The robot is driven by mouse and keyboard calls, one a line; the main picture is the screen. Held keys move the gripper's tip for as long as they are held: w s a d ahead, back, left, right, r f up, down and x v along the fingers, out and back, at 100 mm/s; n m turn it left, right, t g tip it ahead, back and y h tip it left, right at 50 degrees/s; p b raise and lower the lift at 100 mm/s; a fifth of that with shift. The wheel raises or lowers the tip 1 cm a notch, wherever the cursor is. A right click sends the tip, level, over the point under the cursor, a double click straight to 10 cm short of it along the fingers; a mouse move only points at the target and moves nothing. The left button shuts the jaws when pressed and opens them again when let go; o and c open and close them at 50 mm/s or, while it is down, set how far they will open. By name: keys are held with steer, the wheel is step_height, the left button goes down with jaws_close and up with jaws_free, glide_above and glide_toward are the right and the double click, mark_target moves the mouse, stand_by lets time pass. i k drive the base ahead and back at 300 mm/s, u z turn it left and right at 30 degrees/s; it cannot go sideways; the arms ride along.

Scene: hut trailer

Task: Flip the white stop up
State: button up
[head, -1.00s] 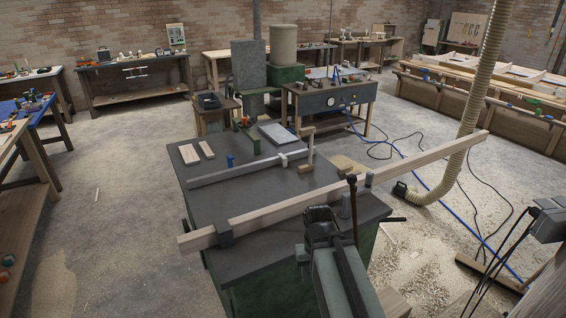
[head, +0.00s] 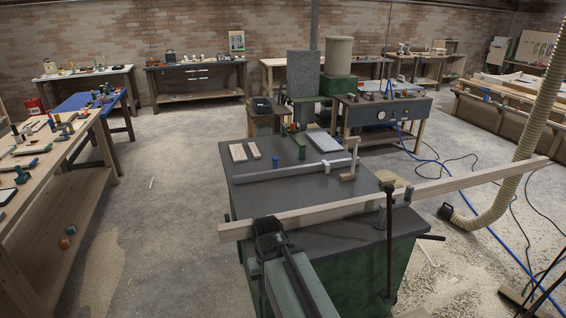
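A small white stop (head: 326,165) sits on the long grey bar (head: 285,173) that lies across the dark machine table (head: 290,198). It is small here, and I cannot tell exactly how it is tilted. A pale upright piece on a wooden foot (head: 348,177) stands just right of it. My gripper (head: 268,226) is dark and blurred in detail, at the lower middle, in front of the long pale board. It appears apart from the stop, nearer the camera and to its left. Whether its fingers are open does not show.
A long pale board (head: 330,209) crosses the table's front and overhangs to the right. A dark upright rod (head: 388,240) stands in front of it. Two short wood pieces (head: 238,152) lie at the table's back left. A ribbed hose (head: 520,170) stands right. Floor on the left is open.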

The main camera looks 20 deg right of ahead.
mark_target(327, 165)
steer(key=u, duration=0.85)
steer(key=i, duration=5.3)
steer(key=z, duration=4)
steer(key=i, duration=1.05)
steer(key=u, duration=0.05)
